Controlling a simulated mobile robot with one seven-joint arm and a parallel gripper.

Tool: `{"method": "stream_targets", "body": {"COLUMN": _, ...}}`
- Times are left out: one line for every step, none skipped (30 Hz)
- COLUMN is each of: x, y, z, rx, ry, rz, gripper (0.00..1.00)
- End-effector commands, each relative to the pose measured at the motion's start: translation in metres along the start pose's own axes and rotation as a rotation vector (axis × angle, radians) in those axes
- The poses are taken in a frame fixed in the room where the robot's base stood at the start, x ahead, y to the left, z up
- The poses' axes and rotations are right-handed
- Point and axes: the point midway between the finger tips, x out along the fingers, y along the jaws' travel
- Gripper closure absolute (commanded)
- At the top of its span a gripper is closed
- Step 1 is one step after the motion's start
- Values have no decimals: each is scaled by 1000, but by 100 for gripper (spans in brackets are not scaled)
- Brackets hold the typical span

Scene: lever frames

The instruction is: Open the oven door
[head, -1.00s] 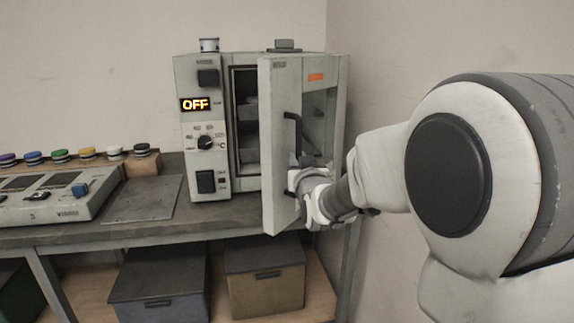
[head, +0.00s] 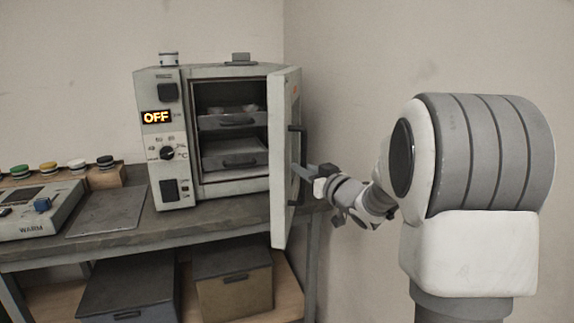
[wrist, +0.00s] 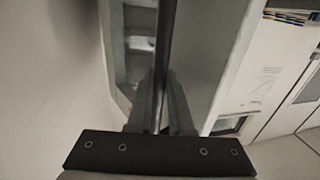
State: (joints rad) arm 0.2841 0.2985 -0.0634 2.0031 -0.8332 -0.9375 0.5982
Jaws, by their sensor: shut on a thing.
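The oven (head: 186,135) is a pale box on the bench, with an "OFF" display and a dial on its front left. Its door (head: 281,215), hinged on the right, stands wide open, swung out toward me. The dark handle (head: 296,129) is on the door's right-facing side. My gripper (head: 304,172) is at the handle from the right. In the wrist view, the handle bar (wrist: 165,45) runs between the two fingers of my gripper (wrist: 160,112), which is shut on it. The mid part of the handle is partly hidden by the gripper in the head view.
Two trays (head: 232,120) show inside the oven. A flat panel (head: 108,211) and a warming unit (head: 42,210) lie to the left on the bench (head: 125,240). Storage boxes (head: 235,285) stand underneath. A wall is behind the arm at right.

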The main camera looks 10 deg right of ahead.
Motion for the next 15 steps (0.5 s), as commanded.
{"method": "stream_targets", "body": {"x": -3, "y": 11, "z": -4, "rx": 0, "ry": 2, "rz": -11, "gripper": 100}}
{"method": "stream_targets", "body": {"x": -5, "y": 15, "z": -5, "rx": 0, "ry": 2, "rz": -23, "gripper": 100}}
{"method": "stream_targets", "body": {"x": -7, "y": 20, "z": -5, "rx": 0, "ry": 2, "rz": -39, "gripper": 100}}
{"method": "stream_targets", "body": {"x": -9, "y": 24, "z": -4, "rx": 1, "ry": 1, "rz": -52, "gripper": 100}}
{"method": "stream_targets", "body": {"x": -11, "y": 29, "z": -5, "rx": 1, "ry": 2, "rz": -63, "gripper": 100}}
{"method": "stream_targets", "body": {"x": -13, "y": 34, "z": -5, "rx": 0, "ry": 2, "rz": -79, "gripper": 100}}
{"method": "stream_targets", "body": {"x": -14, "y": 38, "z": -5, "rx": 1, "ry": 2, "rz": -92, "gripper": 100}}
{"method": "stream_targets", "body": {"x": -16, "y": 41, "z": -5, "rx": 1, "ry": 2, "rz": -105, "gripper": 100}}
{"method": "stream_targets", "body": {"x": -18, "y": 46, "z": -5, "rx": 1, "ry": 2, "rz": -121, "gripper": 100}}
{"method": "stream_targets", "body": {"x": -19, "y": 50, "z": -5, "rx": 1, "ry": 3, "rz": -134, "gripper": 100}}
{"method": "stream_targets", "body": {"x": -20, "y": 52, "z": -5, "rx": 1, "ry": 2, "rz": -135, "gripper": 100}}
{"method": "stream_targets", "body": {"x": -22, "y": 57, "z": -5, "rx": 1, "ry": 2, "rz": -133, "gripper": 100}}
{"method": "stream_targets", "body": {"x": -23, "y": 60, "z": -5, "rx": 1, "ry": 3, "rz": -133, "gripper": 100}}
{"method": "stream_targets", "body": {"x": -24, "y": 63, "z": -5, "rx": 1, "ry": 3, "rz": -134, "gripper": 100}}
{"method": "stream_targets", "body": {"x": -25, "y": 67, "z": -5, "rx": 1, "ry": 3, "rz": -133, "gripper": 100}}
